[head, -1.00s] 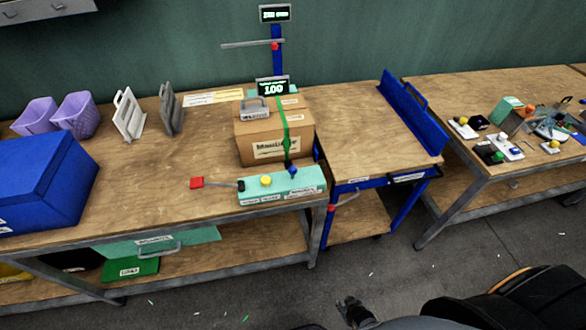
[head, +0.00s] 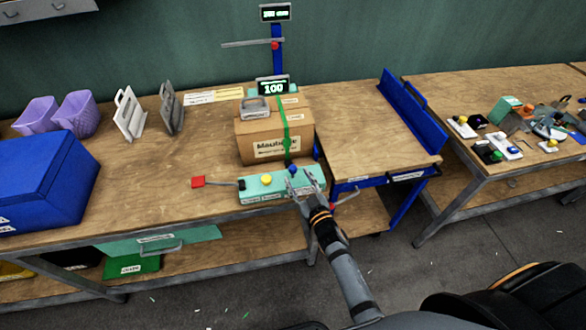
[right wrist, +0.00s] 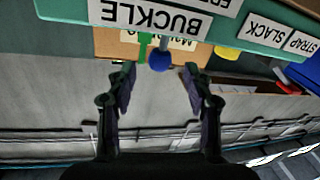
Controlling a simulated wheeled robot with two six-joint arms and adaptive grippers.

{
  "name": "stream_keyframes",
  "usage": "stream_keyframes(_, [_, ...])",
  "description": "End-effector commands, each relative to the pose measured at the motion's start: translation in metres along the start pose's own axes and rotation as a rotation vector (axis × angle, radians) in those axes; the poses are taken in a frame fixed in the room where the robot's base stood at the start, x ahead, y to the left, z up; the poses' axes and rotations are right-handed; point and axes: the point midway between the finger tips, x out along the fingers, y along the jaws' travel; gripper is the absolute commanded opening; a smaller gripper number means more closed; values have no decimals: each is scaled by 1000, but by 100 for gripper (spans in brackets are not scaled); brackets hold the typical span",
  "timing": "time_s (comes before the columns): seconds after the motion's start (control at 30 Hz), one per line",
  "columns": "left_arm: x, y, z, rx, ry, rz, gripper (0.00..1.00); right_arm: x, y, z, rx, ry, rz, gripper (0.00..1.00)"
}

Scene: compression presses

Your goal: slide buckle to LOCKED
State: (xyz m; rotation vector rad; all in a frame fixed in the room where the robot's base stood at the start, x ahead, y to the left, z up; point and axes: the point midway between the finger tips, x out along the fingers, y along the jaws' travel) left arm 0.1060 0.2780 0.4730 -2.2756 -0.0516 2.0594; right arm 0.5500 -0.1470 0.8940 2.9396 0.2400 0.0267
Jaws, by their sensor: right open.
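A teal control box (head: 255,186) stands at the table's front edge. It carries a yellow knob (head: 266,180) and, on its right part, a blue knob (head: 292,169). In the right wrist view the blue knob (right wrist: 159,61) sits on a short stem beside the upside-down BUCKLE label (right wrist: 158,17). My right gripper (head: 304,182) is open and empty at the right end of the box, just in front of the blue knob. In the right wrist view the knob lies beyond my fingertips (right wrist: 158,78), between their lines, apart from both. My left gripper is out of view.
A cardboard box (head: 262,139) with a green strap (head: 286,130) stands right behind the control box. A red-ended lever (head: 198,182) sticks out to the left. A display reading 100 (head: 272,86) stands behind. A blue-railed cart (head: 360,135) is at right.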

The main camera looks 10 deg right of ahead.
Motion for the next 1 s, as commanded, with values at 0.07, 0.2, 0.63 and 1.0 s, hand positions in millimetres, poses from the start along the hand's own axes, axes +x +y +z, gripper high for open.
stream_keyframes(0.07, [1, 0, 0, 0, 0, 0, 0, 18, 0, 0, 0, 2, 1, 52])
stream_keyframes(0.2, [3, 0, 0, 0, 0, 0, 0, 38, 0, 1, -1, 0, 1, 52])
stream_keyframes(0.63, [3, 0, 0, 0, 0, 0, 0, 48, 0, 1, 0, -2, 0, 48])
stream_keyframes(1.0, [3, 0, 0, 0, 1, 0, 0, 48, 0, 1, 0, -2, 0, 0])
